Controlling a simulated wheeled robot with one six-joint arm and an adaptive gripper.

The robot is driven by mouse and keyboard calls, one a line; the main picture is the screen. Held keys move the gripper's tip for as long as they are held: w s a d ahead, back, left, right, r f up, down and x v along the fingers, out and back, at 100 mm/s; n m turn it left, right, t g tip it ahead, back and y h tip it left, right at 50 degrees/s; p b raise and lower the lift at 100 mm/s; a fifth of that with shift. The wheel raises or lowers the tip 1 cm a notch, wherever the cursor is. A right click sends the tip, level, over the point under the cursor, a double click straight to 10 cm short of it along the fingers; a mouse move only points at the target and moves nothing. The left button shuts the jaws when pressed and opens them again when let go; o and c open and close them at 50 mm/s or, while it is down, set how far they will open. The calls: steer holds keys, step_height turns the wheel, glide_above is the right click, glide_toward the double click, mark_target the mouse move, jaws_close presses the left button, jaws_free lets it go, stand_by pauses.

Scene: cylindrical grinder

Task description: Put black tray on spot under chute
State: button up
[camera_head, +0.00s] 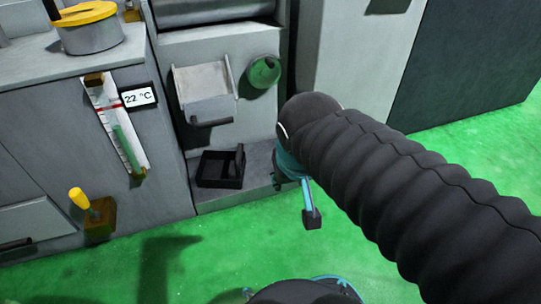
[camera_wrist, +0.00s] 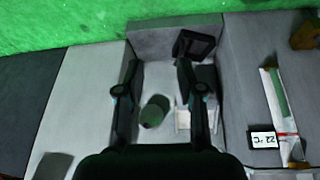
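The black tray (camera_head: 215,182) sits on the low grey ledge of the machine, below the chute (camera_head: 203,84) with its dark lower lip. An upright black piece stands at the tray's right side. The tray also shows in the wrist view (camera_wrist: 193,46), near the right fingertip. The chute shows lower in that view (camera_wrist: 183,119). My gripper (camera_wrist: 159,66) is open, with nothing between its fingers. In the head view it is to the right of the tray and apart from it, partly hidden by my arm. The marked spot cannot be made out.
A round green knob (camera_head: 264,72) is right of the chute. A thermometer panel (camera_head: 115,125) with a 22 °C display and a yellow-handled lever (camera_head: 80,199) are at the left. Grey machine walls flank the recess. The green floor (camera_head: 175,262) in front is open.

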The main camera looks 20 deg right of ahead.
steer(key=shift+s+a+r+n+t+y, duration=0.25)
steer(key=shift+s+a+r+n+y, duration=0.05)
steer(key=shift+s+a, duration=0.2)
steer(key=shift+s+a+r+n+t+y, duration=0.25)
steer(key=shift+s+a+n+y, duration=0.1)
steer(key=shift+s, duration=0.1)
step_height(320, 180, up, 9)
steer(key=p, duration=0.9)
steer(key=shift+r, duration=0.2)
